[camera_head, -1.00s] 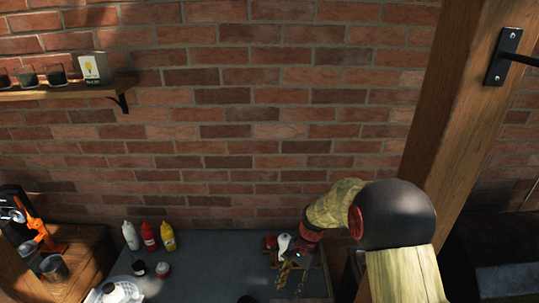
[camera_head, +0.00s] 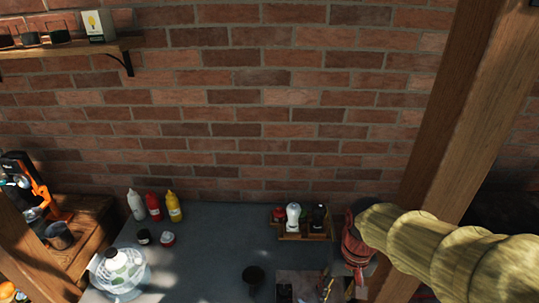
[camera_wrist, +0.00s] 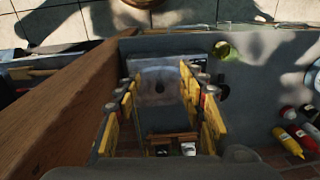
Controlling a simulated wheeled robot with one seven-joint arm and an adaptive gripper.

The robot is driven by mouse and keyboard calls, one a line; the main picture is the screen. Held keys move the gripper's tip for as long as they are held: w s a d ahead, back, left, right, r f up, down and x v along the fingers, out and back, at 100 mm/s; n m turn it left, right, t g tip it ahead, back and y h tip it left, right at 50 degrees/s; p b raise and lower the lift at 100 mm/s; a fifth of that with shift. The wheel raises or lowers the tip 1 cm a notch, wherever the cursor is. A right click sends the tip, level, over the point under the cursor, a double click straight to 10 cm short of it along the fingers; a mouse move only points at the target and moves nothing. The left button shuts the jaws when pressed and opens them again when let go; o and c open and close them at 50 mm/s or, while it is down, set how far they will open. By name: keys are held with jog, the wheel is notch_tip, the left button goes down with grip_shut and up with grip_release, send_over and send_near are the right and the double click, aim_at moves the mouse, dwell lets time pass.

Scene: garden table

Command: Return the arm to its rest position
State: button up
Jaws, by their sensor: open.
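My gripper (camera_head: 350,286) hangs at the right of the grey table (camera_head: 205,260) in the head view, beside the wooden post. My arm reaches in from the right edge. In the wrist view my gripper (camera_wrist: 160,95) has its yellow fingers spread apart, with nothing held between them. The wooden caddy (camera_head: 305,238) stands left of my gripper, with a white-topped shaker (camera_head: 293,217) and a dark bottle (camera_head: 319,217) in it. The gripper is apart from the caddy.
A wooden post (camera_head: 440,120) rises close to my arm. White, red and yellow bottles (camera_head: 174,206) stand at the back left, with two small jars in front. A clear dome (camera_head: 120,270) is at the front left, and a dark cup (camera_head: 253,276) at the front middle. The table's middle is clear.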

jog(key=s+d+t+b, duration=0.2)
jog(key=s+t+b, duration=0.3)
jog(key=s+b, duration=0.3)
jog(key=b, duration=0.2)
jog(key=shift+s+d+n+h+b, duration=0.2)
jog(key=shift+d+n+h+b, duration=0.1)
jog(key=shift+h, duration=0.1)
dwell(0.3)
